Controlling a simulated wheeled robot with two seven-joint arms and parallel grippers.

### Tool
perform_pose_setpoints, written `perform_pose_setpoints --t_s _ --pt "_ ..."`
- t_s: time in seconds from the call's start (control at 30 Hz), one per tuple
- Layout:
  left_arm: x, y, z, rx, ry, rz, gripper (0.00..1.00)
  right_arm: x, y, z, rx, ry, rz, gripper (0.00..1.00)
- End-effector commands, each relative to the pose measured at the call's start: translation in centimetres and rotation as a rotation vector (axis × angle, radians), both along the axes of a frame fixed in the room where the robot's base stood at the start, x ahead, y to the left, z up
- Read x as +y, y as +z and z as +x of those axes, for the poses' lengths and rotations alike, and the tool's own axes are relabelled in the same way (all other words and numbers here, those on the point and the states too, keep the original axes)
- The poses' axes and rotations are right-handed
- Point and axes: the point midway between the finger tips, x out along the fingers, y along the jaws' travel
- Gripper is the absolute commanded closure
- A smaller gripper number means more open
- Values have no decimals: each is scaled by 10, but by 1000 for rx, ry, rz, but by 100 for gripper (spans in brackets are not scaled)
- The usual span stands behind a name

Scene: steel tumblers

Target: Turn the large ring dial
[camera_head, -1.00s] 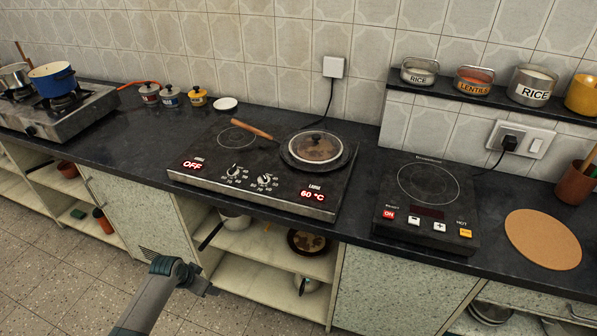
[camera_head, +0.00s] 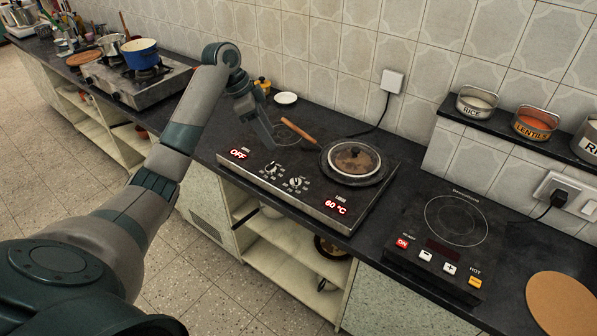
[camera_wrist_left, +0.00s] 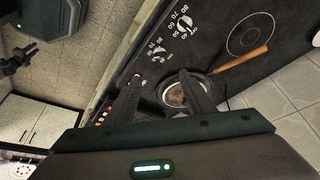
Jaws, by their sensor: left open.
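The black double cooktop (camera_head: 225,158) stands on the counter with two silver dials on its front part. The right dial (camera_head: 296,184) is nearer the "LARGE" display (camera_head: 335,207), which reads 60 °C. The left dial (camera_head: 271,168) is nearer the display (camera_head: 239,154) reading OFF. My left gripper (camera_head: 268,138) is above the cooktop's left rear, apart from both dials. In the left wrist view its open fingers (camera_wrist_left: 163,95) frame the pan, with the right dial (camera_wrist_left: 159,51) beyond them.
A single hob (camera_head: 442,240) is to the right, with a cork mat (camera_head: 562,304) beyond. A gas stove (camera_head: 135,78) with a blue pot (camera_head: 141,53) is at left. The tiled wall closes off the back. What may be my right gripper (camera_wrist_left: 15,55) shows in the left wrist view.

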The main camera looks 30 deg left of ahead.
Motion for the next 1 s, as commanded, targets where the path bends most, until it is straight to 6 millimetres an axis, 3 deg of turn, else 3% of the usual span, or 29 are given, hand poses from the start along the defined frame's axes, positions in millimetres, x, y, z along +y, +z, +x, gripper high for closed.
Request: perform_pose_setpoints --t_s 0.27,0.47,1.0 --pt "-2 -4 1 1 1 -1 52 0 2 0 0 0 0 69" --pt "-7 -19 5 3 1 -2 52 0 8 0 0 0 0 69" --pt "-35 -102 27 4 2 -3 52 1 37 0 -1 -1 1 69"
